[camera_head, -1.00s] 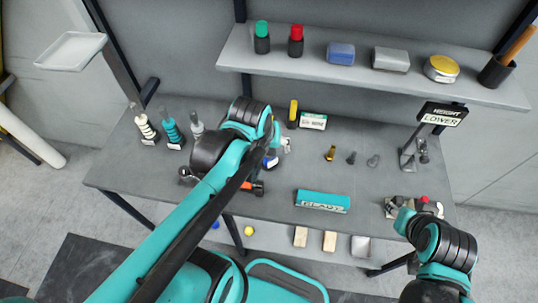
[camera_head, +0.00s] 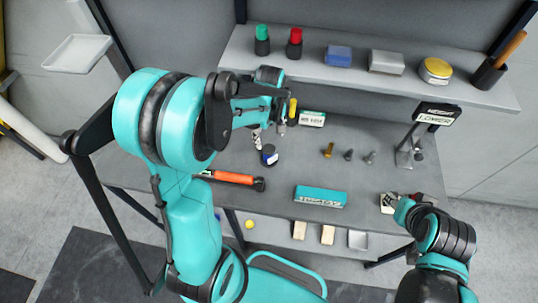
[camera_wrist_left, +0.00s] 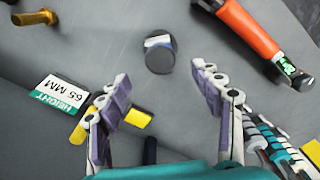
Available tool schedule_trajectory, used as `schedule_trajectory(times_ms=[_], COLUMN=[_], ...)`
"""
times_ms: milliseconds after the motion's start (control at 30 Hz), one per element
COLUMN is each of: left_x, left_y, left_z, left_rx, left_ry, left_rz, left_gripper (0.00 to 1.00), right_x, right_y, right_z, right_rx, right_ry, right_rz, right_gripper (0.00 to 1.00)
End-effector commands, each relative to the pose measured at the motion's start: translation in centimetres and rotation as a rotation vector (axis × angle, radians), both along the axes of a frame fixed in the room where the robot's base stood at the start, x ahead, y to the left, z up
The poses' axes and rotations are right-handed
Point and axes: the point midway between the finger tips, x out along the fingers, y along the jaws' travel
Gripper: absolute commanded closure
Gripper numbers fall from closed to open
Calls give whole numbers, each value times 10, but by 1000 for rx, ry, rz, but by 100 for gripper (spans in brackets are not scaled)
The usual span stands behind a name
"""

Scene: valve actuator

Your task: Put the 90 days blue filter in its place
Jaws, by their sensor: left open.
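A short dark cylinder with a blue and white band, seemingly the blue filter (camera_head: 269,155), stands on the workbench left of centre; its label is too small to read. In the left wrist view the filter (camera_wrist_left: 159,58) shows from above, just beyond the fingertips. My left gripper (camera_head: 269,141) points down behind and above it, open and empty. In the left wrist view the fingers of the left gripper (camera_wrist_left: 160,78) are spread wide, apart from the filter. My right gripper (camera_head: 392,204) is low at the bench's right front edge, too small to tell its state.
On the shelf (camera_head: 370,84) stand a green-topped canister (camera_head: 262,40) and a red-topped canister (camera_head: 294,43). An orange-handled tool (camera_head: 232,178) lies close left of the filter. A teal box (camera_head: 320,196) lies at the front. A height sign (camera_head: 312,118) and yellow cylinder (camera_head: 292,110) stand behind.

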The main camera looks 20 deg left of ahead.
Motion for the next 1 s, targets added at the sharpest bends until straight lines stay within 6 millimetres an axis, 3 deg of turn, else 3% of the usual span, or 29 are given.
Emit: schedule_trajectory(times_ms=[100, 333, 600, 900, 1000], left_x=[0, 0, 2, 1, 1], left_y=[0, 1, 2, 2, 2], left_z=[-21, -39, -78, -83, -83], left_rx=[0, 0, 0, 0, 0], left_ry=[0, -1, -1, -1, -1], left_rz=[-1, -1, -2, -2, -2], left_gripper=[34, 34, 34, 34, 58], right_x=[0, 0, 0, 0, 0], right_y=[0, 0, 0, 0, 0], right_z=[-6, -10, -20, -20, -20], right_rx=[0, 0, 0, 0, 0], right_ry=[0, 0, 0, 0, 0], right_rz=[0, 0, 0, 0, 0], right_gripper=[60, 60, 60, 60, 60])
